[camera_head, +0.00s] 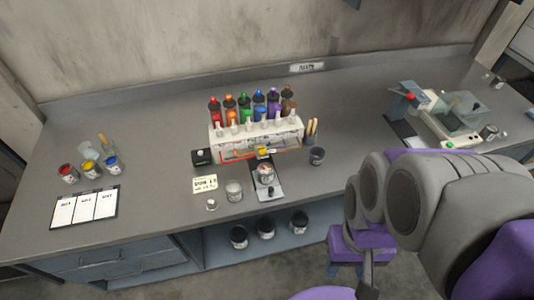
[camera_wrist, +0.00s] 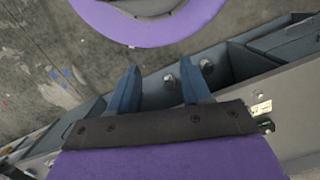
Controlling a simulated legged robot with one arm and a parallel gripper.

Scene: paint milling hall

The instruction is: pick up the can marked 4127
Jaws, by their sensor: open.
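No marking 4127 is readable on any can. Three small open cans stand at the left of the bench: a red one (camera_head: 69,176), a yellow one (camera_head: 91,170) and a blue one (camera_head: 112,168). Three dark cans stand on the shelf under the bench: left (camera_head: 239,238), middle (camera_head: 266,229) and right (camera_head: 299,222). My gripper (camera_wrist: 158,67) is open, its blue fingers apart with nothing held between them. In the head view my gripper (camera_head: 360,268) hangs in front of the bench, right of the shelf cans and apart from them.
A white rack (camera_head: 257,136) with several coloured bottles stands mid-bench. A small scale (camera_head: 267,190), a glass jar (camera_head: 234,190) and a dark cup (camera_head: 317,155) are near it. A machine (camera_head: 445,115) stands at right.

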